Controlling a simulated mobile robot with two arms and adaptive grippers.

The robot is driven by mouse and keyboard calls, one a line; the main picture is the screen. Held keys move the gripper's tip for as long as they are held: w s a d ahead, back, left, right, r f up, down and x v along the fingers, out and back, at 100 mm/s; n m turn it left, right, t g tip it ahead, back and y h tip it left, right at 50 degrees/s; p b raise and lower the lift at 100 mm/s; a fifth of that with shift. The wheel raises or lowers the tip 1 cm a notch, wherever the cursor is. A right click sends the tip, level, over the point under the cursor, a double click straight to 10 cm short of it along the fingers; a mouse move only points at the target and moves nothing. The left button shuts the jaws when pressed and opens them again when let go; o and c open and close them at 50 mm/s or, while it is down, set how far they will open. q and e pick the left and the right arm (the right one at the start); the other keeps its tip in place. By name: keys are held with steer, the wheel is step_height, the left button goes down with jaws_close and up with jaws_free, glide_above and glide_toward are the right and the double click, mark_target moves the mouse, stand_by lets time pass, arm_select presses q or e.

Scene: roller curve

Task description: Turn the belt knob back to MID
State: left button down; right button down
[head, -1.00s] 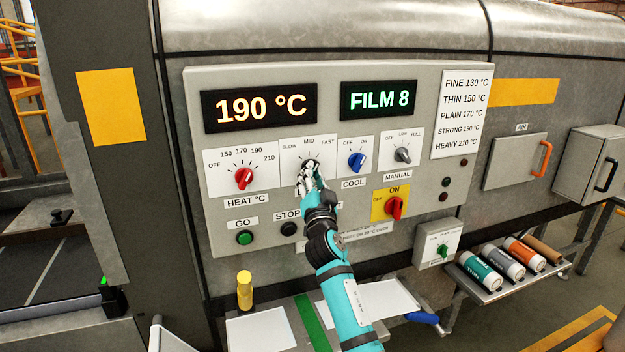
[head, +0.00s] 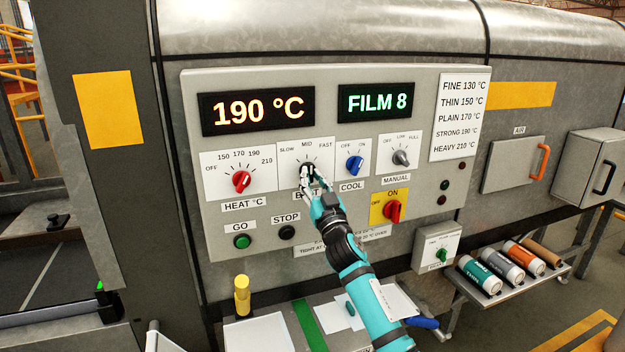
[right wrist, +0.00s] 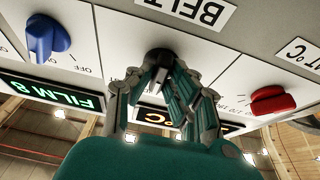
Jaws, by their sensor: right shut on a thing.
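The black belt knob (head: 306,169) sits on its white dial plate marked SLOW, MID and FAST, on the grey control panel. My right gripper (head: 307,181) is shut on the belt knob, its fingers coming from below right and covering much of it. The BELT label under the dial is partly hidden by the fingers. In the right wrist view, upside down, the knob (right wrist: 158,56) shows between the fingertips. I cannot tell which mark the knob points to. My left gripper is not in view.
The red heat knob (head: 241,182) is left of the belt dial and the blue cool knob (head: 354,164) is right of it. A grey manual knob (head: 401,158) and a red ON/OFF switch (head: 393,211) are further right. The stop button (head: 287,232) is just below left.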

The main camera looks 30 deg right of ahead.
steer(key=shift+d+r, duration=0.1)
steer(key=shift+r, duration=0.35)
steer(key=c, duration=1.4)
jaws_free()
steer(key=shift+o, duration=0.6)
steer(key=shift+f, duration=0.25)
steer(key=shift+w+f, duration=0.1)
steer(key=v, duration=1.2)
steer(key=shift+d, duration=0.1)
